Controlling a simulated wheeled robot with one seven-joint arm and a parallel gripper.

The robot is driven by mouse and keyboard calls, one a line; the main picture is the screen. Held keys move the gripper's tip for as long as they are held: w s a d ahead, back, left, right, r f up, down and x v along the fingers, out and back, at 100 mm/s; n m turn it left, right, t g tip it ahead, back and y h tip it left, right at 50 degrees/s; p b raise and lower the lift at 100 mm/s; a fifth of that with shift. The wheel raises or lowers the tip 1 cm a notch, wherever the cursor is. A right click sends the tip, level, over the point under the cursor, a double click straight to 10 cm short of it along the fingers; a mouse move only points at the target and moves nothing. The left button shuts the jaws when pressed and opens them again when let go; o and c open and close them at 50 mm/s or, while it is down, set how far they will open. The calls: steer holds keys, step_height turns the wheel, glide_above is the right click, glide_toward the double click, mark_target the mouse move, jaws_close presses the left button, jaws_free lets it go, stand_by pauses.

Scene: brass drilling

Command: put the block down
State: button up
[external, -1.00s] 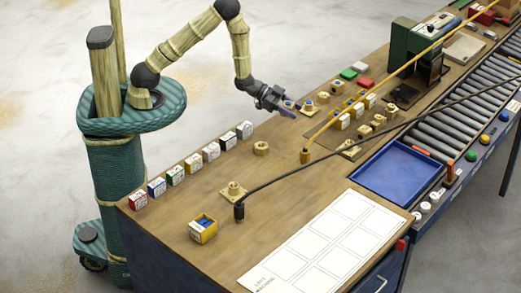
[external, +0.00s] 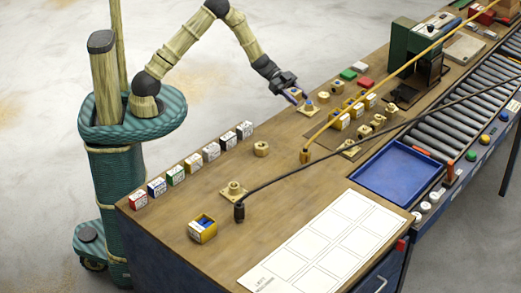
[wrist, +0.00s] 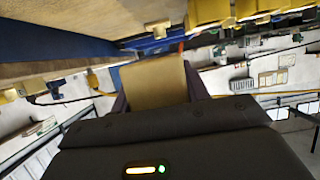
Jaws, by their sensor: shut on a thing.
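My gripper (external: 294,94) is over the far edge of the workbench, beside the brass parts. In the wrist view a plain brass-coloured block (wrist: 155,82) sits between the two fingers, and my gripper (wrist: 158,92) is shut on it. In the external view the block is small and mostly hidden by the fingers. It looks held above the bench top, but I cannot tell the exact gap.
A flanged brass part (external: 309,109) is just right of my gripper. A row of labelled boxes (external: 193,163) lines the left edge. A blue tray (external: 401,176) and a white printed sheet (external: 325,246) lie nearer.

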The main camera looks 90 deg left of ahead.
glide_above(296, 123)
steer(key=shift+d+f, duration=0.2)
steer(key=shift+f, duration=2.25)
steer(key=shift+f, duration=2.3)
steer(key=shift+f, duration=0.15)
steer(key=o, duration=1.4)
steer(key=shift+o, duration=0.2)
steer(key=shift+f, duration=0.15)
